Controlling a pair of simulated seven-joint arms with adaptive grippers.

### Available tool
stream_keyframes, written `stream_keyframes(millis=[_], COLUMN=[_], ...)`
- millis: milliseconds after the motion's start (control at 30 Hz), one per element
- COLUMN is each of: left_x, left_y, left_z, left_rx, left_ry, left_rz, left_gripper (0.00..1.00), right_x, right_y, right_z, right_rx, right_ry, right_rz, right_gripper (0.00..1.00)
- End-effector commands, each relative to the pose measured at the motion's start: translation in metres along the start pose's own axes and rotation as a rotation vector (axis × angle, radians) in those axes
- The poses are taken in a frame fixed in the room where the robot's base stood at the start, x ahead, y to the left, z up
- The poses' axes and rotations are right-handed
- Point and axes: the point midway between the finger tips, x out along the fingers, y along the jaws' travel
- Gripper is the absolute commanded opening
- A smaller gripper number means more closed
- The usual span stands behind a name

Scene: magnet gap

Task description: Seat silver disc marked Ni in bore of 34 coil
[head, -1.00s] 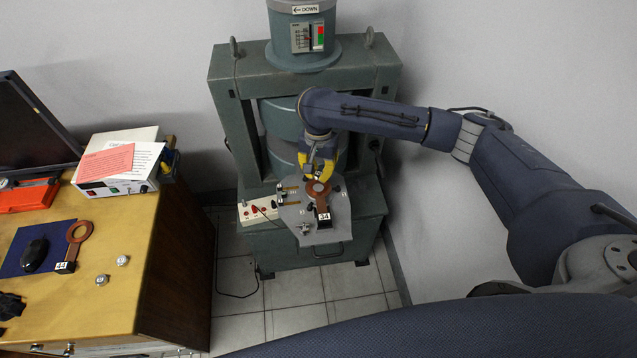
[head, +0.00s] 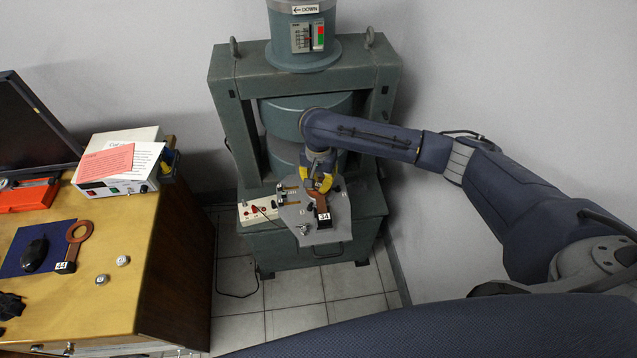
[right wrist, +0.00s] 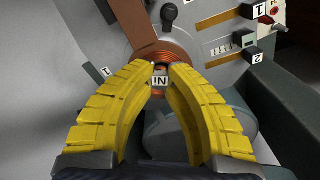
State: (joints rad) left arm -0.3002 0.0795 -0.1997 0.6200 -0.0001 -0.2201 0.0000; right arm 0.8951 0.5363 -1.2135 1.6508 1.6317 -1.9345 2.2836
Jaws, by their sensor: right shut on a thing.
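My right gripper (head: 320,184) has yellow fingers and is over the ring of the 34 coil. It is shut on the silver disc marked Ni (right wrist: 160,80), whose mark shows upside down between the fingertips in the right wrist view. The 34 coil (head: 322,204) lies on the grey plate, with its brown handle and "34" label toward the front. In the right wrist view its copper winding (right wrist: 178,57) shows around and behind the disc. The disc is at the bore; I cannot tell how deep it sits. My left gripper is not in view.
The grey plate (head: 292,214) projects from a green press frame (head: 226,110), with posts and terminals on it. A wooden bench (head: 140,245) at left holds the 44 coil (head: 80,231), two small silver discs (head: 102,280), a black mouse and a white instrument.

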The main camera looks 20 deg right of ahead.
Motion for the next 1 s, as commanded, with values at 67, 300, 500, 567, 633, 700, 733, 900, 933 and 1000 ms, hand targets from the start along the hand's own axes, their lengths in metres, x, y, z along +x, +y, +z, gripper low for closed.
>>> stream_keyframes(millis=[67,300,500,567,633,700,733,900,933,1000], left_x=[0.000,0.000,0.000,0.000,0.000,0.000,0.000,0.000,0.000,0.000], left_y=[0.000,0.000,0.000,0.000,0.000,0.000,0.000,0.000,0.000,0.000], left_z=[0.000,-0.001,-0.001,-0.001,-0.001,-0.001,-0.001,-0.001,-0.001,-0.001], left_rx=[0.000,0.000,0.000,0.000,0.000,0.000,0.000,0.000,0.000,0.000], left_ry=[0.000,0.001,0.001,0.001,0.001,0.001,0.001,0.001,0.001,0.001], left_rz=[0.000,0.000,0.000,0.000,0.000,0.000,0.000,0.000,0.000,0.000], left_gripper=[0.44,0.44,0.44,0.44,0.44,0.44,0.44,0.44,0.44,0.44], right_x=[0.002,0.002,0.002,0.002,-0.001,-0.007,-0.011,-0.037,-0.043,-0.055], right_y=[0.000,0.000,0.000,0.000,0.000,-0.001,-0.001,-0.001,-0.001,-0.001], right_z=[0.000,0.000,0.000,0.000,0.000,-0.001,-0.001,-0.002,-0.002,-0.002], right_rx=[0.000,0.000,0.000,0.000,0.000,0.000,0.000,-0.001,-0.001,-0.001], right_ry=[0.000,0.000,0.000,0.000,0.000,0.001,0.002,0.004,0.005,0.004], right_rz=[0.001,0.000,0.000,0.000,-0.001,-0.002,-0.002,-0.002,-0.003,-0.002], right_gripper=[0.00,0.36,0.36,0.36,0.36,0.36,0.36,0.36,0.36,0.36])
